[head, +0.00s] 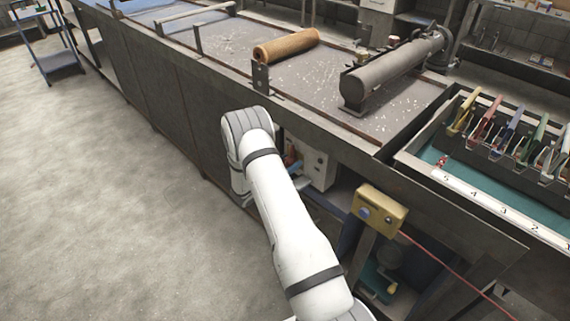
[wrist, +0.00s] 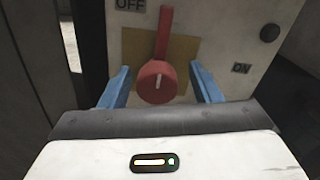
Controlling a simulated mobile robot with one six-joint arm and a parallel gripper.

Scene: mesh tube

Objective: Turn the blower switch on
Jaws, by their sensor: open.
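The red blower switch (wrist: 157,83) is a round knob with a long handle pointing up towards the OFF label (wrist: 131,5). The ON label (wrist: 241,68) is to its right. The switch sits on a tan plate on a pale box (wrist: 215,30), which shows in the head view (head: 319,166) on the bench front. My gripper (wrist: 159,75) is open, its blue fingers on either side of the knob, with gaps visible on both sides. In the head view my arm hides most of the gripper. How near the fingertips are to the panel is hard to tell.
A yellow control box (head: 379,209) on a post stands right of the switch box, with a red cable. A dark round button (wrist: 270,32) is on the panel's right. The bench (head: 200,85) runs behind my arm; the floor (head: 110,200) at left is clear.

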